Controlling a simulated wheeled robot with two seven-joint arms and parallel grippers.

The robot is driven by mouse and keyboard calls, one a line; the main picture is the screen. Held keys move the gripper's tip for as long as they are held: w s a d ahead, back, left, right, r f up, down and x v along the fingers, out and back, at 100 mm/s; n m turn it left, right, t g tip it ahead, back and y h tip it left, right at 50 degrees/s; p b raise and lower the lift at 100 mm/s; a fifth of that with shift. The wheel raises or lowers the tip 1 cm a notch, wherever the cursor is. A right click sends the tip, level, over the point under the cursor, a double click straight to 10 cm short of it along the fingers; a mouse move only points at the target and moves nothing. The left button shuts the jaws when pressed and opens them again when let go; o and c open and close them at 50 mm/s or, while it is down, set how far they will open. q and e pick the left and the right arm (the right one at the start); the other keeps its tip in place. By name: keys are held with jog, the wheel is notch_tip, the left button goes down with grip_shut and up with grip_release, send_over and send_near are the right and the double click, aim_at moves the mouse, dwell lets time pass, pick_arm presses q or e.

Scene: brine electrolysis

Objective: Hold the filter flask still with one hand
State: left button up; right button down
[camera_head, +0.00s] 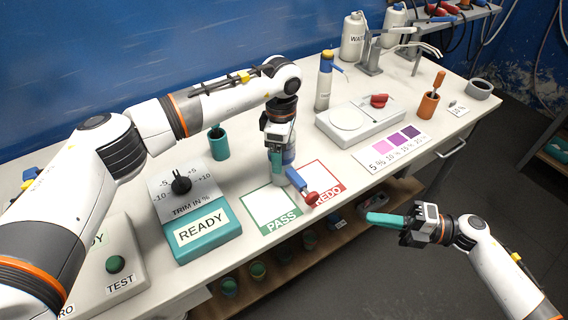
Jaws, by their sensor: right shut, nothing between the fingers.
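My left gripper (276,170) points down over the table near the PASS and REDO cards. Its teal fingers are in front of a pale grey-blue vessel (290,153), which may be the filter flask. Most of that vessel is hidden, so I cannot tell whether the fingers grip it or stand beside it. A blue bar with a red knob (309,198) slants down to the right from there, over the REDO card. My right gripper (372,218) is shut and empty, out in front of the table edge, with its teal fingers pointing left.
The green PASS card (269,210) and red REDO card (322,174) lie by the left gripper. A READY trim box (205,235) and teal cup (218,143) are left. A white balance-like device (361,121), blue-topped bottle (324,82) and colour chart (397,147) stand right.

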pick_arm(q)
notch_tip(320, 180, up, 12)
dwell(0.7)
dwell(0.4)
